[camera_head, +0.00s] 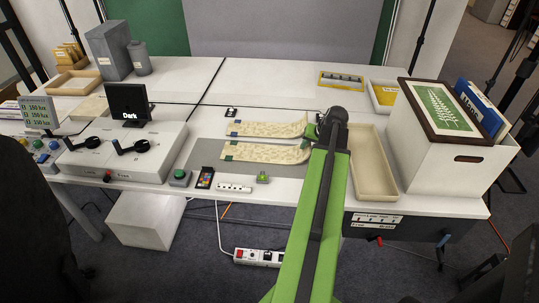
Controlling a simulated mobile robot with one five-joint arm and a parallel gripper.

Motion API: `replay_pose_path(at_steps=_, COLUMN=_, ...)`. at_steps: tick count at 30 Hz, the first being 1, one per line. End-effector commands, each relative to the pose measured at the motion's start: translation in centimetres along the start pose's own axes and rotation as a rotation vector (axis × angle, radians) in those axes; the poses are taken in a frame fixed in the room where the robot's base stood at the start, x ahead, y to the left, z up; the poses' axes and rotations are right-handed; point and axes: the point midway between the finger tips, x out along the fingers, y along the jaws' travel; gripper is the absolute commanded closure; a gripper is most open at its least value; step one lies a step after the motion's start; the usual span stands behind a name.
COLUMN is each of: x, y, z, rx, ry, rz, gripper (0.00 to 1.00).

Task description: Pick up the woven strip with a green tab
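Two pale woven strips lie side by side on a grey mat (205,153). The far strip (265,129) and the near strip (268,153) each have a small dark green patch near the left end. Their right ends curve towards my gripper (313,136). My green arm reaches in from the bottom, and its dark end stands over the mat's right side. Something green shows at the strips' right ends, but I cannot tell whether it is a tab or part of my gripper. The fingers are too small and hidden to tell open from shut, or whether they touch a strip.
An empty beige tray (372,172) lies just right of my gripper. A control console with a black "Dark" sign (129,103) is left of the mat. The table behind the strips is mostly clear.

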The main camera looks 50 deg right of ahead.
Motion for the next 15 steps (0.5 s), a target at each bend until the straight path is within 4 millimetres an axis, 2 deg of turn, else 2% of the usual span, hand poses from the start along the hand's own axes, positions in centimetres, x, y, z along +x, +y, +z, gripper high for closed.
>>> replay_pose_path(at_steps=6, x=0.00, y=-0.02, z=0.00, rx=0.000, ry=0.000, rz=0.000, gripper=0.65)
replay_pose_path(at_steps=12, x=0.00, y=-0.02, z=0.00, rx=0.000, ry=0.000, rz=0.000, gripper=0.91)
replay_pose_path(at_steps=15, x=0.01, y=-0.02, z=0.00, rx=0.000, ry=0.000, rz=0.000, gripper=1.00)
